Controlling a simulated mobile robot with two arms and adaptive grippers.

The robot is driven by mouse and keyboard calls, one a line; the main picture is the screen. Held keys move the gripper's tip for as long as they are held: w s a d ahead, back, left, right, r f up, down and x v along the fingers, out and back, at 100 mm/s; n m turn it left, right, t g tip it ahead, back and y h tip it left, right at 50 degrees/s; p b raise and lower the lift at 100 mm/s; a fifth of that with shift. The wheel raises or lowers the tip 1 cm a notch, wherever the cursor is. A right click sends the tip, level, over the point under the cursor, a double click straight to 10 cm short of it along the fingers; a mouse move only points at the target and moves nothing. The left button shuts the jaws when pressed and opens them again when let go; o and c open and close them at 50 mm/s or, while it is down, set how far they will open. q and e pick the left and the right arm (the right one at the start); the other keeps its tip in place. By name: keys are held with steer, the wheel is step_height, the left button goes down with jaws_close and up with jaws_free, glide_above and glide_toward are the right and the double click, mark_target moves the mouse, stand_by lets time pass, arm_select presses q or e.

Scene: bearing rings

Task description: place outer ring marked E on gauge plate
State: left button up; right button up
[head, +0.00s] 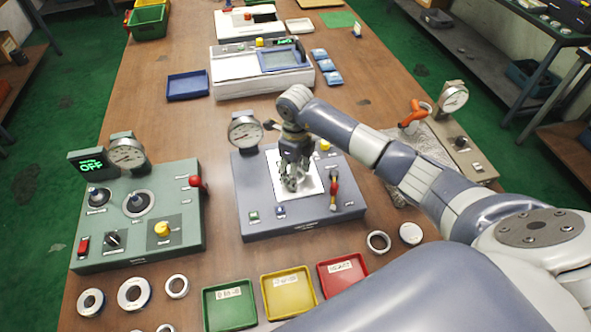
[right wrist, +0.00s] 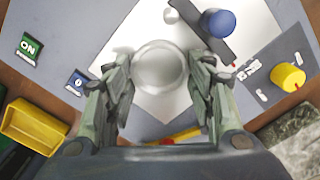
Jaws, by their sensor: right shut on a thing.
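My right gripper (head: 291,186) is over the white square plate (head: 314,172) of the blue-grey gauge station (head: 245,193). In the right wrist view its fingers (right wrist: 160,90) are closed around a round, shiny metal piece (right wrist: 160,67). No letter is readable on that piece, so I cannot tell whether it is ring E. The white plate (right wrist: 150,113) lies beneath it; I cannot tell whether the piece touches the plate. The gripper hides most of the piece in the head view. My left gripper is not in view.
A dial gauge (head: 245,131) and a red-handled lever (head: 333,188) flank the plate. Loose rings (head: 134,294) lie at front left, another ring (head: 378,242) and a disc (head: 411,233) at front right. Green (head: 229,327), yellow (head: 289,316) and red (head: 343,288) trays stand in front.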

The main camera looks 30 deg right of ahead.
stand_by(0.4)
steer(key=shift+f, duration=0.2)
steer(key=o, duration=1.2)
step_height(320, 180, up, 12)
steer(key=shift+r, duration=0.1)
stand_by(0.4)
